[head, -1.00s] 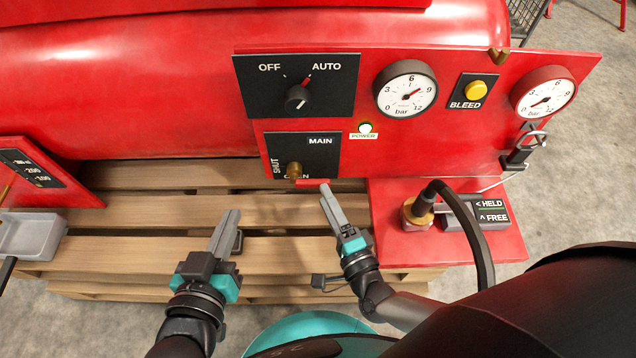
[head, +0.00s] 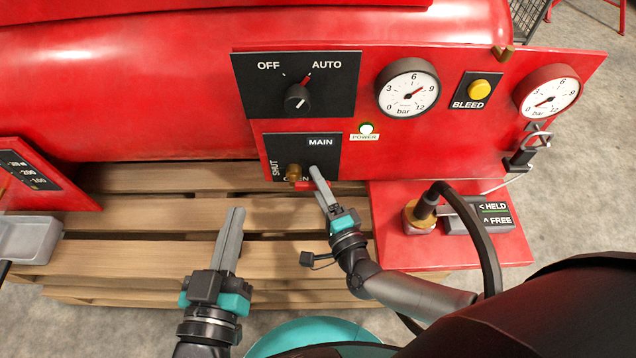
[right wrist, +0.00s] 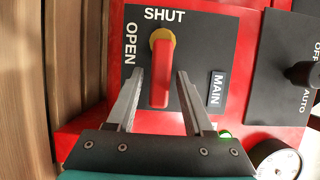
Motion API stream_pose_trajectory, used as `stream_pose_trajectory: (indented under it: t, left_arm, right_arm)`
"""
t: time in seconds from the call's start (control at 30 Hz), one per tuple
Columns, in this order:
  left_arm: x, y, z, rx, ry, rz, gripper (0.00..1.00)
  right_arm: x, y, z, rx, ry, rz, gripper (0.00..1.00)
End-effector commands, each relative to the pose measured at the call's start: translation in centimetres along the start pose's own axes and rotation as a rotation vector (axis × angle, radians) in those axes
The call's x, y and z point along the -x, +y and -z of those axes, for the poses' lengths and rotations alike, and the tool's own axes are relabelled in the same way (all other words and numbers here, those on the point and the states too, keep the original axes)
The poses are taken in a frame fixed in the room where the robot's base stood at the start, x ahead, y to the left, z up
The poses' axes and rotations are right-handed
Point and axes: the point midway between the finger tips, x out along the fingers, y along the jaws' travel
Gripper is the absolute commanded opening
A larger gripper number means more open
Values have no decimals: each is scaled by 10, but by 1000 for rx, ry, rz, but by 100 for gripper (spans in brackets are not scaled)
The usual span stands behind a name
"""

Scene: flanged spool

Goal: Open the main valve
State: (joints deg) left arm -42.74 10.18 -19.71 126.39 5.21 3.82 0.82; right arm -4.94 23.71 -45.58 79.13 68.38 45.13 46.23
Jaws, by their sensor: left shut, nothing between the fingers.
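The main valve has a brass hub (head: 294,171) and a red lever (head: 303,184) on a black plate (head: 325,156) marked MAIN, SHUT and OPEN. In the right wrist view the red lever (right wrist: 161,75) runs from its yellow hub, near SHUT, down toward my gripper. My right gripper (right wrist: 158,85) is open, with one finger on each side of the lever; gaps show between lever and fingers. In the head view my right gripper (head: 316,172) covers part of the plate, and the lever is partly hidden. My left gripper (head: 235,212) is shut and empty, over the pallet.
Above is an OFF/AUTO knob (head: 297,97), turned toward AUTO. A gauge (head: 408,87), a yellow BLEED button (head: 479,89) and a lit power lamp (head: 366,128) are nearby. A hose coupling (head: 419,216) sits at right.

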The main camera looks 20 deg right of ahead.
Motion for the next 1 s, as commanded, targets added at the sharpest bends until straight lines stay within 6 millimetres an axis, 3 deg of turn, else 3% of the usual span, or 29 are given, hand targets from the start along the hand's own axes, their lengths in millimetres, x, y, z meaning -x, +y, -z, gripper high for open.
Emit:
stream_pose_trajectory:
  t: [0.07,0.43,1.0]
  left_arm:
    - [0,0,0,0,-1,0,0]
    - [0,0,0,-1,-2,1,0]
    - [0,0,0,-1,-2,1,0]
  right_arm:
    - [0,0,0,0,0,0,42]
    - [0,0,0,-1,0,0,0]
    - [0,0,0,0,0,0,0]
